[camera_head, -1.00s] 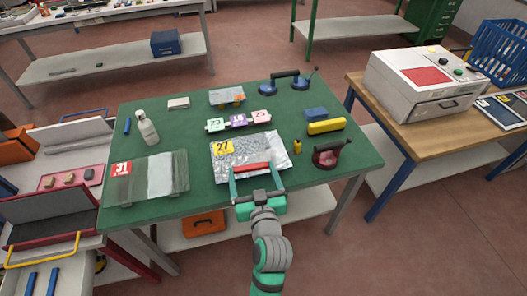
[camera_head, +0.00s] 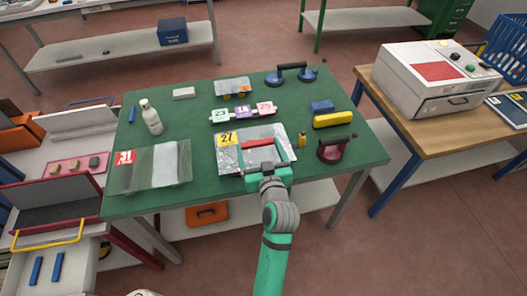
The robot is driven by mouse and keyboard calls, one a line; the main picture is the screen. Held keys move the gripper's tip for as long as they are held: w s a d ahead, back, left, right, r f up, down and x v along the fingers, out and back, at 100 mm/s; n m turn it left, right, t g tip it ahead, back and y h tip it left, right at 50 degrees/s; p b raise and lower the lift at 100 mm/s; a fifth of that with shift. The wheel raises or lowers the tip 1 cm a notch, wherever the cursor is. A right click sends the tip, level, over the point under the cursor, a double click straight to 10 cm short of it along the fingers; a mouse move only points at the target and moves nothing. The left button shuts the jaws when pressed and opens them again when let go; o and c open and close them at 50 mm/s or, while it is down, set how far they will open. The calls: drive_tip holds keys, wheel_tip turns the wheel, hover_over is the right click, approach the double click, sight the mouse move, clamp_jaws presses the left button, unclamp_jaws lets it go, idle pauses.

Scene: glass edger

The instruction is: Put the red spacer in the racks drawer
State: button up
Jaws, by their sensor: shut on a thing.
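The red spacer (camera_head: 257,143) is a short red bar above the glass sheet with the yellow "27" label on the green table. My gripper (camera_head: 262,152) is shut on it and holds it lengthwise across the jaws. Whether it touches the sheet I cannot tell. No label reading "racks" is legible. I cannot tell which is the racks drawer.
The green table (camera_head: 205,150) also carries a white bottle (camera_head: 151,117), a "31" glass sheet (camera_head: 150,168), numbered blocks, a yellow case (camera_head: 332,120) and a suction lifter (camera_head: 335,150). A white machine (camera_head: 430,80) stands on the wooden table at right.

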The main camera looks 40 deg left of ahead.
hover_over(263, 156)
drive_tip(key=s, duration=0.1)
drive_tip(key=f, duration=0.4)
drive_tip(key=shift+d+f, duration=0.35)
drive_tip(key=shift+w+a+f, duration=0.15)
drive_tip(key=shift+a+f, duration=0.1)
drive_tip(key=shift+f, duration=0.15)
drive_tip(key=shift+w+f, duration=0.25)
drive_tip(key=shift+f, duration=0.65)
drive_tip(key=shift+w+f, duration=0.2)
drive_tip(key=shift+f, duration=0.7)
drive_tip(key=shift+f, duration=0.15)
drive_tip(key=o, duration=0.9)
drive_tip(key=shift+v, duration=5.35)
drive_tip(key=shift+d+f, duration=0.1)
